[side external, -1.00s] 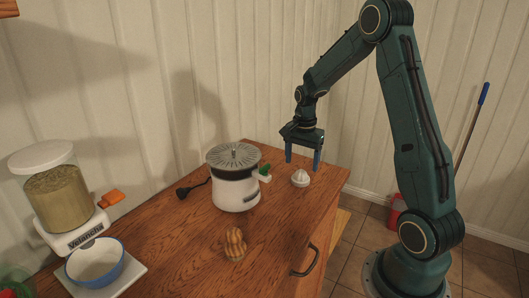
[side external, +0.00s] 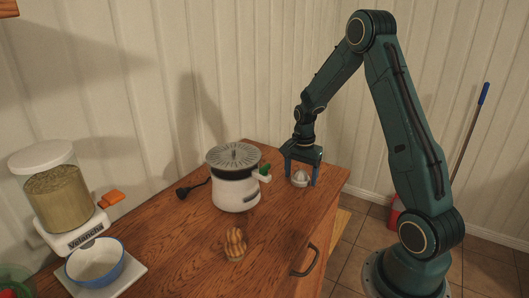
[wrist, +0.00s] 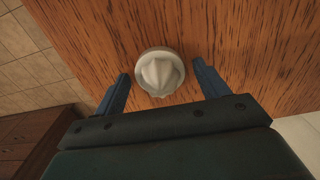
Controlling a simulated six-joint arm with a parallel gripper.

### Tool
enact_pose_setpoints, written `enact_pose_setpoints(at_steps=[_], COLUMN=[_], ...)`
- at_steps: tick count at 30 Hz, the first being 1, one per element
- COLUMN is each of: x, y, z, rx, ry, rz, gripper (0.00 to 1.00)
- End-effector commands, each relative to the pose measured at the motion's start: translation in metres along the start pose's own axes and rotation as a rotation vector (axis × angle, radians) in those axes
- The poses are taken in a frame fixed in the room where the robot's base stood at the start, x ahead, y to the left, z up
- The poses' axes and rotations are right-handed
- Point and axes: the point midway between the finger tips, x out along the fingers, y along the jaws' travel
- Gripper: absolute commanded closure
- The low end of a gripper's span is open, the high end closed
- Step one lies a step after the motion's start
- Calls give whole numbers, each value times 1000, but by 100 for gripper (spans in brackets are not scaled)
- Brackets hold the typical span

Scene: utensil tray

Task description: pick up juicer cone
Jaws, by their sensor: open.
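The white ribbed juicer cone (side external: 300,178) stands upright on the wooden counter, near its right end. In the wrist view the cone (wrist: 160,73) sits between the two blue fingers, slightly beyond their tips, with space on both sides. My gripper (side external: 301,184) is open and lowered over the cone, its fingers on either side of it. In the wrist view my gripper (wrist: 160,76) holds nothing.
A white juicer body (side external: 235,190) with a grey ridged top stands left of the cone. A brown ridged object (side external: 235,245) lies nearer the front. A blue-white bowl (side external: 95,262) and a grain dispenser (side external: 60,195) are far left. The counter's right edge is close to the cone.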

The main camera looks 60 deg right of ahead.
Motion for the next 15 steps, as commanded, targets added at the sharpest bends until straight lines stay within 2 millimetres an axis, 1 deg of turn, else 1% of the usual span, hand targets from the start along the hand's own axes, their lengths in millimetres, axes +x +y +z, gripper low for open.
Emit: enact_pose_setpoints(at_steps=[11,14,15], x=[0,0,0], y=[0,0,0], z=[0,0,0], rx=[0,0,0], ry=[0,0,0], rz=[0,0,0], gripper=[27,44,52])
